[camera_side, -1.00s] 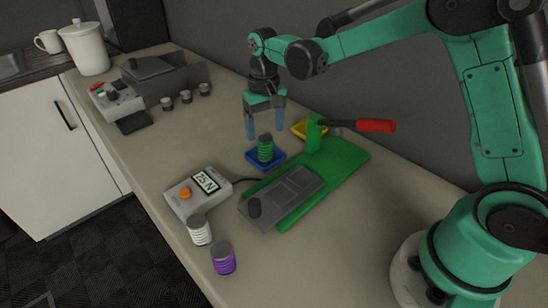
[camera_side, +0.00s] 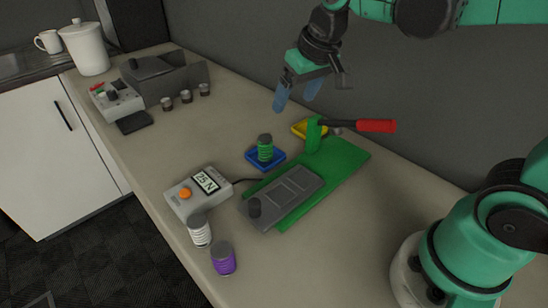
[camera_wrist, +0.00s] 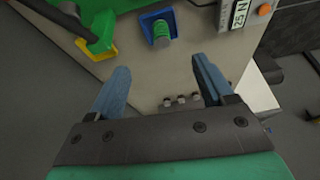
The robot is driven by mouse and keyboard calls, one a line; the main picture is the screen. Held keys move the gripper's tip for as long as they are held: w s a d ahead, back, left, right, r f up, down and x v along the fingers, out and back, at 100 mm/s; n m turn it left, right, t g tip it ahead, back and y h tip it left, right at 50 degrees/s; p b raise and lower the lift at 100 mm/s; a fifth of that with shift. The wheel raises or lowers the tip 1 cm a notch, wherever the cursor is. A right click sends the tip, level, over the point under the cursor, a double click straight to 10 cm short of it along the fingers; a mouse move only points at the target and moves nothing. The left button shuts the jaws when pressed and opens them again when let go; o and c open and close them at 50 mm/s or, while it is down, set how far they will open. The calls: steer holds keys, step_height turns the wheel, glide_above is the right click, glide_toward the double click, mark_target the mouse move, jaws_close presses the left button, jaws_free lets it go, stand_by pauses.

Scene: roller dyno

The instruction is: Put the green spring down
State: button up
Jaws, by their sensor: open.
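The green spring (camera_side: 265,149), with a dark cap, stands upright on the blue tray (camera_side: 279,162) in the side view. In the wrist view the green spring (camera_wrist: 161,31) and blue tray (camera_wrist: 146,24) show near the top. My gripper (camera_side: 297,105) is open and empty, raised above and to the right of the spring, clear of it. In the wrist view its blue fingers (camera_wrist: 160,74) are spread apart with nothing between them.
A green press with a red handle (camera_side: 376,126) stands right of the tray, by a yellow tray (camera_side: 299,129). A force display (camera_side: 197,190), white spring (camera_side: 199,231) and purple spring (camera_side: 223,259) are in front. Several small weights (camera_side: 186,97) sit behind. The bench left of the blue tray is clear.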

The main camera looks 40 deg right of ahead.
steer(key=s+f+n+t, duration=0.1)
steer(key=s+f+t, duration=0.2)
steer(key=s, duration=0.2)
steer(key=shift+s+f, duration=0.15)
steer(key=shift+a, duration=0.1)
stand_by(1.0)
